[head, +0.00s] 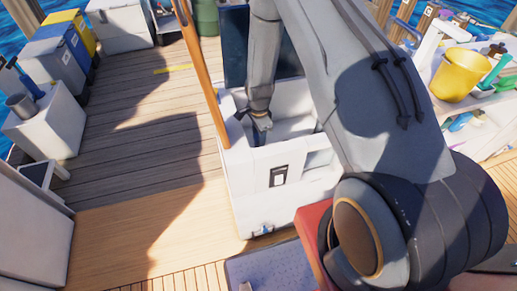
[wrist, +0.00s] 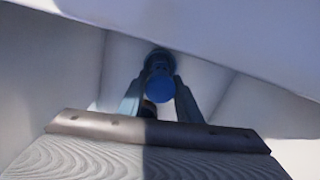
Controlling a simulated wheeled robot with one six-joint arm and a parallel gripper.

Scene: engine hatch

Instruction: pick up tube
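A blue round-ended piece (wrist: 160,93), which looks like the tube seen end on, lies between my two fingers in the wrist view. A darker part of it shows just beyond. My gripper (wrist: 160,82) has one finger on each side, very close to it; I cannot tell whether they press on it. In the head view my gripper (head: 262,122) reaches down into the open white hatch box (head: 262,160). The tube cannot be made out there.
White hatch walls (wrist: 75,60) stand close around my gripper. An orange-brown post (head: 203,75) rises at the hatch's left. A yellow bucket (head: 460,74) stands among clutter at right. The wooden deck (head: 135,130) at left is clear.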

